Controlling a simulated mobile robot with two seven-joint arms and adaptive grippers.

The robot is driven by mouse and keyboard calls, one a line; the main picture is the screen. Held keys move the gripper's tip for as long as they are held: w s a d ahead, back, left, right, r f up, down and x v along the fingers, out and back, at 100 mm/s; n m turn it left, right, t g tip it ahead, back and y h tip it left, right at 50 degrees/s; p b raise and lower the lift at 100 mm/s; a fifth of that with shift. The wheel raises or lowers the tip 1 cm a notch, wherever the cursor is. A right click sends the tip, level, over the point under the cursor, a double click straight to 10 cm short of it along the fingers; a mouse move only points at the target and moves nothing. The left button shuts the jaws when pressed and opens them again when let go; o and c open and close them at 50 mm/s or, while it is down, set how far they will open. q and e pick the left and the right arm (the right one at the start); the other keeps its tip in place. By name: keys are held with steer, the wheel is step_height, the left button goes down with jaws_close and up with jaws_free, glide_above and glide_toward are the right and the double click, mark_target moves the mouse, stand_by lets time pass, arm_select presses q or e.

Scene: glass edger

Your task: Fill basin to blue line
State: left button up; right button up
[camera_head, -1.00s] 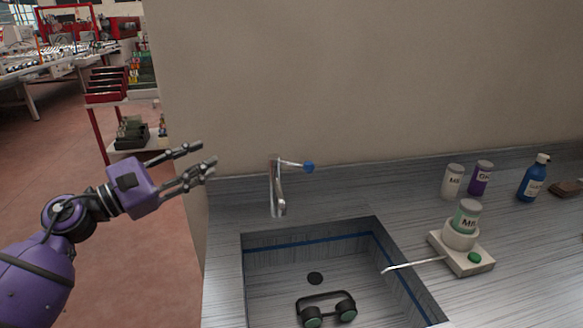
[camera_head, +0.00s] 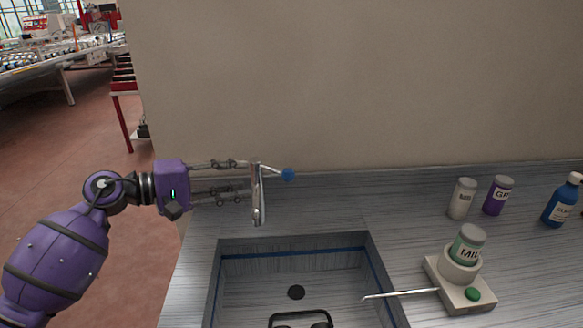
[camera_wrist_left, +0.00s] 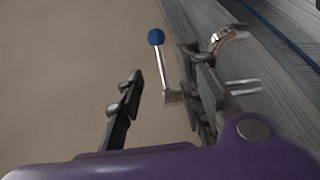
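The basin (camera_head: 340,285) is sunk in the grey counter, with a blue line (camera_head: 290,253) around its upper inner wall. Its floor shows bare, with a dark round drain (camera_head: 296,292). The metal faucet (camera_head: 257,205) stands behind the basin, with a lever ending in a blue knob (camera_head: 288,174). The knob also shows in the left wrist view (camera_wrist_left: 156,37). My left gripper (camera_head: 245,180) is open, its fingers reaching the faucet from the left. In the left wrist view the lever appears between the spread fingers (camera_wrist_left: 163,68); contact cannot be told. My right gripper is out of view.
A black-handled tool (camera_head: 300,316) lies in the basin, cut by the frame edge. Right of it stand a white device (camera_head: 465,295) with a green button and jar, a thin rod over the basin, a white jar (camera_head: 462,198), a purple jar (camera_head: 497,195) and a blue bottle (camera_head: 561,203).

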mark_target(278, 170)
arm_select(q)
steer(key=x, duration=0.2)
steer(key=p+x, duration=0.1)
steer(key=x, duration=0.1)
steer(key=p+x, duration=0.1)
steer(key=x, duration=0.2)
steer(key=shift+w+d+r, duration=0.1)
steer(key=shift+d+r, duration=0.05)
steer(key=shift+r, duration=0.15)
steer(key=shift+w+d+f, duration=0.15)
steer(key=shift+d+f, duration=0.05)
steer(key=shift+d, duration=0.2)
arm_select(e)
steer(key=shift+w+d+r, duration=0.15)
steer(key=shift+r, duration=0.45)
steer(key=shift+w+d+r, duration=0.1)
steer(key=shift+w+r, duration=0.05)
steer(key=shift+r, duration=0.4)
arm_select(q)
steer(key=shift+c, duration=0.3)
jaws_close()
steer(key=shift+r, duration=0.1)
